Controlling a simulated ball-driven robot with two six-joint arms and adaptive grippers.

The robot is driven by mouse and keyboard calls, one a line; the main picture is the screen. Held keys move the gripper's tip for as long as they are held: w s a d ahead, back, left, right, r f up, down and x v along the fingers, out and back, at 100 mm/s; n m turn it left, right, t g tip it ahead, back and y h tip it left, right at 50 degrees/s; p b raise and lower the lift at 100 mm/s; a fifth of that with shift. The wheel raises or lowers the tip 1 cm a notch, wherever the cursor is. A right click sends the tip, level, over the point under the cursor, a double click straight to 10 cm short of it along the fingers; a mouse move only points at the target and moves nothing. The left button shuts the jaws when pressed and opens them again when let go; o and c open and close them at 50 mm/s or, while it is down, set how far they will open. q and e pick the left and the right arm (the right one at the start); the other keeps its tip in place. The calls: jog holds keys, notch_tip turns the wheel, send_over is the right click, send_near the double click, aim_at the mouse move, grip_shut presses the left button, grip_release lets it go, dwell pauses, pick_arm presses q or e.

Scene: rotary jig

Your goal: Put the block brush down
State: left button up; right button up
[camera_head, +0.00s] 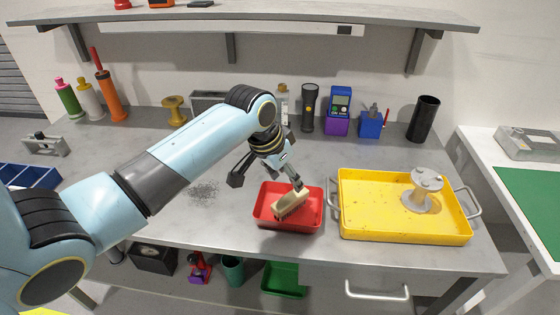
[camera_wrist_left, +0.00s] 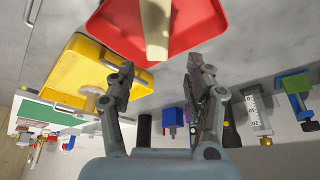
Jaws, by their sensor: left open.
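The block brush (camera_head: 290,205), with a pale wooden body, lies tilted in the red tray (camera_head: 262,213) on the bench. In the left wrist view the brush (camera_wrist_left: 157,28) reaches in from the top edge over the red tray (camera_wrist_left: 110,30), beyond the fingertips. My left gripper (camera_head: 267,180) is open above the back of the tray, its fingers spread wide. One finger overlaps the upper end of the brush in the head view; whether they touch is unclear. The wrist view shows nothing between the fingers (camera_wrist_left: 158,75). My right gripper is not in view.
A yellow tray (camera_head: 375,228) with metal handles, holding a pale flanged part (camera_head: 424,190), stands just right of the red tray. Dark debris (camera_head: 203,192) lies to the left. Bottles, a flashlight (camera_head: 310,108) and a black cylinder (camera_head: 424,118) line the back. A shelf hangs above.

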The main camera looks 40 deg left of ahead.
pick_arm(q)
jog(key=v, duration=0.6)
jog(key=shift+r, duration=0.2)
jog(key=shift+s, duration=0.1)
